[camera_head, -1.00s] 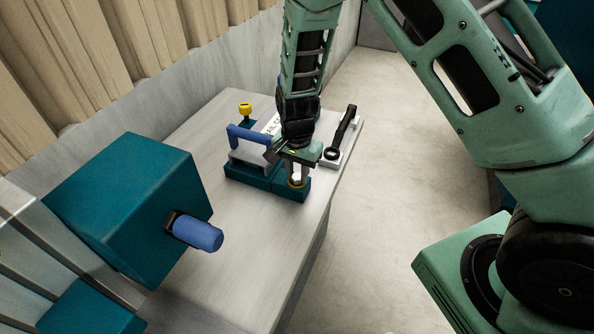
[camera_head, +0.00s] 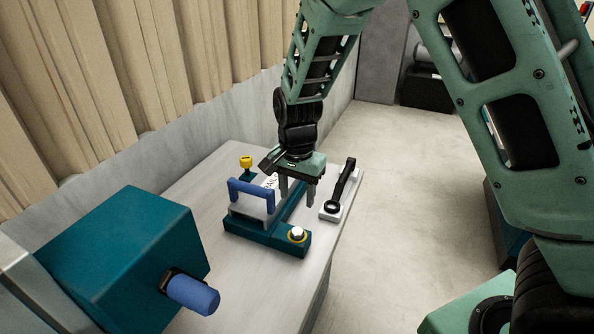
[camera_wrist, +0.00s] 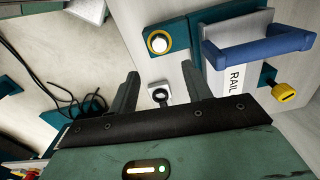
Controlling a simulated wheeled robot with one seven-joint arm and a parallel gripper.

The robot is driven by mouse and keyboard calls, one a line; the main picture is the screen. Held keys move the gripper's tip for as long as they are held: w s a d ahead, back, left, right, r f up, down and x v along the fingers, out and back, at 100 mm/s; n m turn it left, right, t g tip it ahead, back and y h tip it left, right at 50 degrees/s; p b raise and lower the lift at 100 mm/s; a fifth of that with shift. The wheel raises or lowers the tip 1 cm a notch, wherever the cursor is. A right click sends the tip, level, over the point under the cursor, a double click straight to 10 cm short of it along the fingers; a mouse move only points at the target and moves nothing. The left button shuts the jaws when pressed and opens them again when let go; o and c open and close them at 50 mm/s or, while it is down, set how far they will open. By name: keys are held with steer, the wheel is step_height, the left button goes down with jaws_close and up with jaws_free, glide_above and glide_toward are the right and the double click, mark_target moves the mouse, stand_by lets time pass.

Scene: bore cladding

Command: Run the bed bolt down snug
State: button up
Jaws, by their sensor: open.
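The bed bolt (camera_head: 297,234) is a silver hex head in a yellow ring. It sits upright at the near right end of the teal bed (camera_head: 262,237), and it also shows at the top of the wrist view (camera_wrist: 158,42). A black ring-ended wrench (camera_head: 343,188) lies on a white rest (camera_head: 329,214) at the bench's right edge. Its ring end (camera_wrist: 160,95) shows between my fingers in the wrist view; its handle is hidden there. My gripper (camera_head: 297,202) is open and empty, pointing down, beyond the bolt and left of the wrench.
A blue-handled block (camera_head: 251,195) with a RAIL label (camera_wrist: 236,80) stands left of the bolt, and a yellow knob (camera_head: 246,162) is behind it. A teal box with a blue grip (camera_head: 193,294) is at the near left. The bench between them is clear.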

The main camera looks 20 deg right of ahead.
step_height(320, 180, up, 7)
steer(key=shift+f, duration=0.2)
stand_by(0.4)
steer(key=s+a+r+n, duration=0.1)
steer(key=s+a+n, duration=0.2)
steer(key=s+n, duration=0.5)
steer(key=s+a+r+n, duration=0.2)
steer(key=s+n, duration=0.7)
steer(key=s, duration=0.9)
steer(key=shift+s+a+n+y, duration=0.3)
steer(key=shift+a, duration=0.2)
